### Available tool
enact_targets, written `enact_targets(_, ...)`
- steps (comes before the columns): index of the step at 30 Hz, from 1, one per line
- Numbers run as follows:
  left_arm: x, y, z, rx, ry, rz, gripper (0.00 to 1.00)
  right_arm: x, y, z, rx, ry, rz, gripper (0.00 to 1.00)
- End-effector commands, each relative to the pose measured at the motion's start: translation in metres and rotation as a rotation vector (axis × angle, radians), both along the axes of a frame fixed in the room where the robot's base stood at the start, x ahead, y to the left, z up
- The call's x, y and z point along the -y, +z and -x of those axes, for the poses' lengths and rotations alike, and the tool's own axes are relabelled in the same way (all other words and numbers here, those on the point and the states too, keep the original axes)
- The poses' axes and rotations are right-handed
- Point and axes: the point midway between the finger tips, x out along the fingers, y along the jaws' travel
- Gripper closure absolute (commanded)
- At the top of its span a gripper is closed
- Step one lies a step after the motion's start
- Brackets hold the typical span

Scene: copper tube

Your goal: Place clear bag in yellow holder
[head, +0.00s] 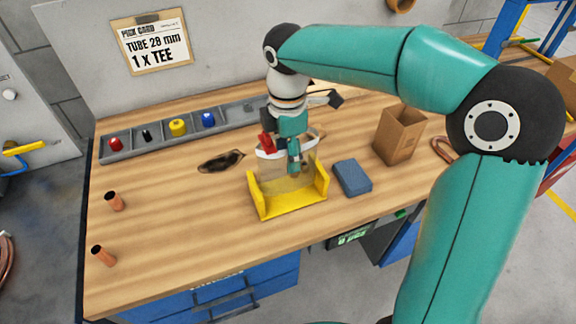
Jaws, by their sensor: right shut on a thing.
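The yellow holder (290,206) stands near the front middle of the workbench, with an upright wall at each side. My right gripper (294,171) points down from above, over the back of the holder. It is shut on the clear bag (279,183), which is see-through, faint and hard to outline. The bag hangs between the holder's side walls; I cannot tell whether it touches the holder's floor. My left gripper is not in view.
A blue block (352,177) lies just right of the holder, with an open cardboard box (399,136) beyond it. Two copper tubes (114,201) (103,255) stand at the left. A grey parts tray (150,140) runs along the back. A dark patch (220,161) lies left of the holder.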

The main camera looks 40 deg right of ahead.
Motion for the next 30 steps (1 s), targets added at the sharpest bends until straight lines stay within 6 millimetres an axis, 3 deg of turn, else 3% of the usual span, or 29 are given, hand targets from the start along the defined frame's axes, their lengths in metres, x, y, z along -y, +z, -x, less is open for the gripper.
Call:
enact_targets(12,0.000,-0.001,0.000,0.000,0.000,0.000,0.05,-0.001,-0.044,-0.001,-0.001,0.002,0.001,0.96)
enact_targets(23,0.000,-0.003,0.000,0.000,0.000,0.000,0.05,-0.002,-0.048,-0.001,0.001,0.004,0.000,0.96)
enact_targets(24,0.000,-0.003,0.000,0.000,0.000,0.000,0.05,-0.002,-0.049,-0.001,0.000,0.004,0.000,0.42)
enact_targets(28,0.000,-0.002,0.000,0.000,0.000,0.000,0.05,-0.002,-0.048,-0.001,0.000,0.004,0.000,0.21)
enact_targets(30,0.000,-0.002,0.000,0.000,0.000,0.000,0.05,-0.002,-0.048,-0.001,0.000,0.004,0.000,0.19)
